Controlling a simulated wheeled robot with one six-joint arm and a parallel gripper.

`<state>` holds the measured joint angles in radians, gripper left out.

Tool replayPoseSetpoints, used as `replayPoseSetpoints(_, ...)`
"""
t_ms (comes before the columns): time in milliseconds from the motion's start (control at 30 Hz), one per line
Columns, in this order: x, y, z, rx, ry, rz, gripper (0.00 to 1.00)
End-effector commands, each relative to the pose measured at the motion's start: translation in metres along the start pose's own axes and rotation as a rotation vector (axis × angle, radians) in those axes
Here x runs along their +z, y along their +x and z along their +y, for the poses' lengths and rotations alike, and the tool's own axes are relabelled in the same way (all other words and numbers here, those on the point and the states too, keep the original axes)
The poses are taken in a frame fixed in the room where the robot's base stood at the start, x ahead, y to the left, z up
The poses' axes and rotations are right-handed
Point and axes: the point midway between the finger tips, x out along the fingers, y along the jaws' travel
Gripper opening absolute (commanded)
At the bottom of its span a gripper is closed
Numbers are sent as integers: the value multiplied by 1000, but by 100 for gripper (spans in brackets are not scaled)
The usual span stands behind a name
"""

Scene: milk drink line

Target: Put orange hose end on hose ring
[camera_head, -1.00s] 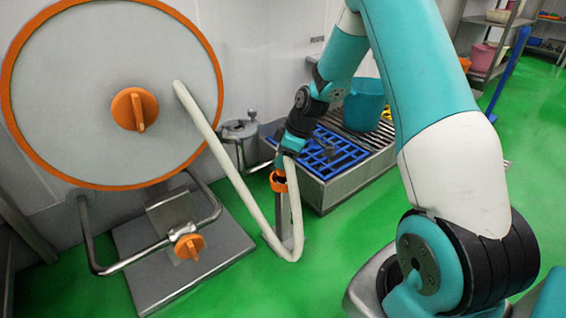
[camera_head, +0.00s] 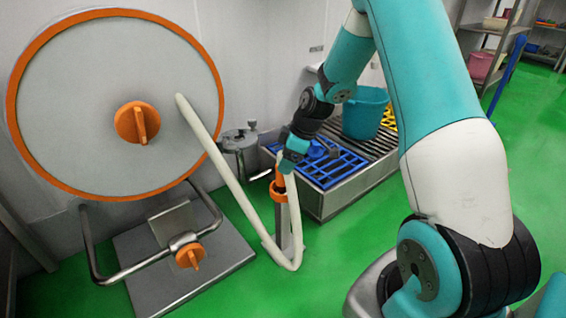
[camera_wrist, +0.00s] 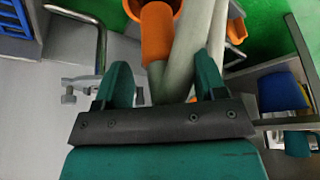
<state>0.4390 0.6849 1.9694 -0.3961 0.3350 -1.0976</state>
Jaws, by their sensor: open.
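The orange hose end (camera_wrist: 157,35) shows in the wrist view, with its tip inside the opening of the orange hose ring (camera_wrist: 134,12). In the head view the ring (camera_head: 277,194) sits on a metal post, with an orange piece standing in it. The pale hose (camera_head: 231,183) runs from the reel down into a bend and up beside the post. My gripper (camera_head: 287,172) is just above the ring. In the wrist view my gripper (camera_wrist: 163,82) has its two teal fingers apart, with pale hose between them. Exact finger contact cannot be told.
A large reel (camera_head: 75,95) with an orange rim stands at the left on a metal base (camera_head: 140,262). A steel trough (camera_head: 335,195) with a blue grid (camera_head: 335,170) and a teal bucket (camera_head: 364,112) is behind my gripper. Green floor (camera_head: 340,270) is free in front.

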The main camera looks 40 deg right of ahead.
Motion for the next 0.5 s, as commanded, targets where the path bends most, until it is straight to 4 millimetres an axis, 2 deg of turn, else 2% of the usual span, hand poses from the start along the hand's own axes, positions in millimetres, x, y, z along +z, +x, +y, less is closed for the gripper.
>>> replayPoseSetpoints(33,-3,-20,1,4,1,1,64)
replayPoseSetpoints(200,-2,-57,1,3,1,1,64)
replayPoseSetpoints(300,-2,-73,0,2,1,1,64)
replayPoseSetpoints(500,-5,-91,-3,-1,0,1,64)
